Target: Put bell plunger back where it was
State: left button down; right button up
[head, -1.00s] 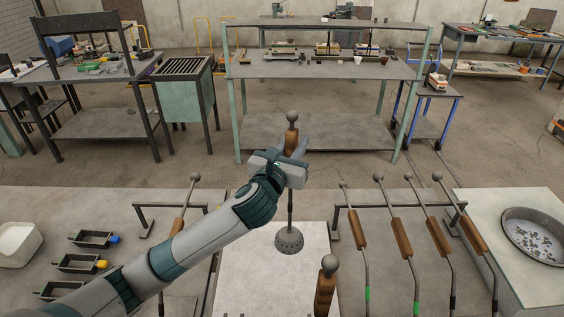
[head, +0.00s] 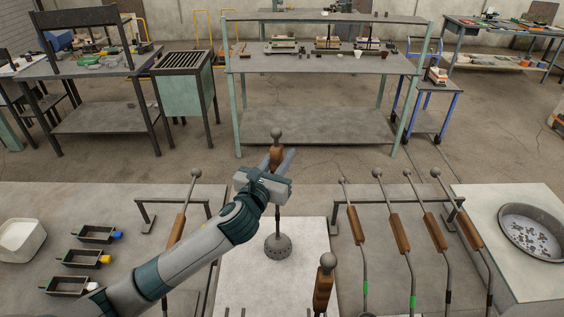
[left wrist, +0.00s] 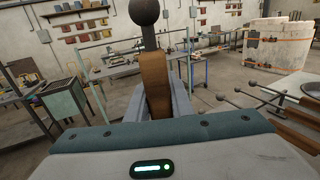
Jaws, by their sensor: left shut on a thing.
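The bell plunger has a perforated grey bell (head: 278,246), a thin rod, a brown wooden handle (head: 277,158) and a dark ball on top. It is upright over the white slab (head: 245,262); I cannot tell whether the bell touches the slab. My left gripper (head: 281,165) is shut on its wooden handle. In the left wrist view the handle (left wrist: 153,80) stands between the fingers, with the ball above. A second tool (head: 324,288) with a wooden handle and ball top stands nearer, its lower part cut off by the frame. My right gripper is not in view.
Several long-handled tools (head: 394,232) lean on a rack at the right, and one (head: 180,225) leans at the left. A round pan (head: 535,232) is at the far right. Small moulds (head: 87,257) and a white container (head: 22,240) are at the left.

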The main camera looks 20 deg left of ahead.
pick_arm(q)
notch_tip(320, 180, down, 2)
jog(key=shift+f+p, duration=0.15)
jog(key=shift+p, duration=0.15)
jog(key=shift+f, duration=0.15)
jog(key=c, duration=1.6)
grip_release()
jog(key=shift+f, duration=0.1)
jog(key=shift+o, duration=0.2)
jog(key=shift+r, duration=0.2)
jog(key=s+a+b, duration=0.1)
jog(key=s+b, duration=0.3)
jog(key=s, duration=0.8)
jog(key=shift+a, duration=0.15)
